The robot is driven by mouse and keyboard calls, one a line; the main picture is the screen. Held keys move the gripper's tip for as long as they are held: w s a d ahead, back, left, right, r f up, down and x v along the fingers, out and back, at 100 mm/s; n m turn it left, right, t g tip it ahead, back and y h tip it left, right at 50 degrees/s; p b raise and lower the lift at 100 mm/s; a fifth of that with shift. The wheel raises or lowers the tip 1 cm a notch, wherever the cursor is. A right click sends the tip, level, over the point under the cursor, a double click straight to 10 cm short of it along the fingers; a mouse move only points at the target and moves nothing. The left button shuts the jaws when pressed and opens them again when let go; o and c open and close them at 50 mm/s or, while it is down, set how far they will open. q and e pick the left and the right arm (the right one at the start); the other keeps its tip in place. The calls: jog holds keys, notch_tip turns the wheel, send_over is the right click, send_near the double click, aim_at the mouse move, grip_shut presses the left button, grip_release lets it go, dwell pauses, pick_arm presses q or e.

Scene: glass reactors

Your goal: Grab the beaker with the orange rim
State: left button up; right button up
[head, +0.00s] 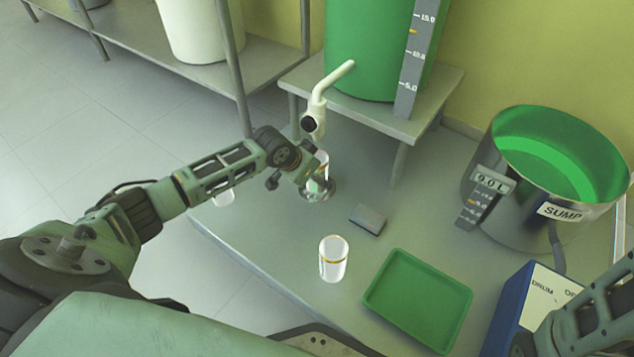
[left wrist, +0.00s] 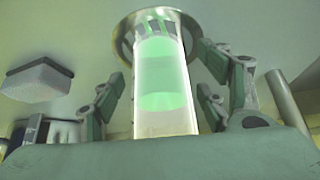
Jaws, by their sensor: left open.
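In the left wrist view this vessel (left wrist: 165,105) looks tinted green and stands between the open fingers of my left gripper (left wrist: 160,95), with gaps on both sides. Its rim colour is unclear. A third pale vessel (head: 224,196) is partly hidden behind my left arm. My right arm shows at the lower right; its fingers are out of view.
A white tap (head: 314,115) hangs from the green drum (head: 365,50) above the left gripper. A grey block (head: 368,219), green tray (head: 418,298), sump bucket (head: 545,180) and blue box (head: 520,310) stand to the right. The bench's left edge is near the arm.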

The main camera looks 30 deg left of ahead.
pick_arm(q)
jog(key=shift+w+f, duration=0.2)
jog(key=c, duration=1.3)
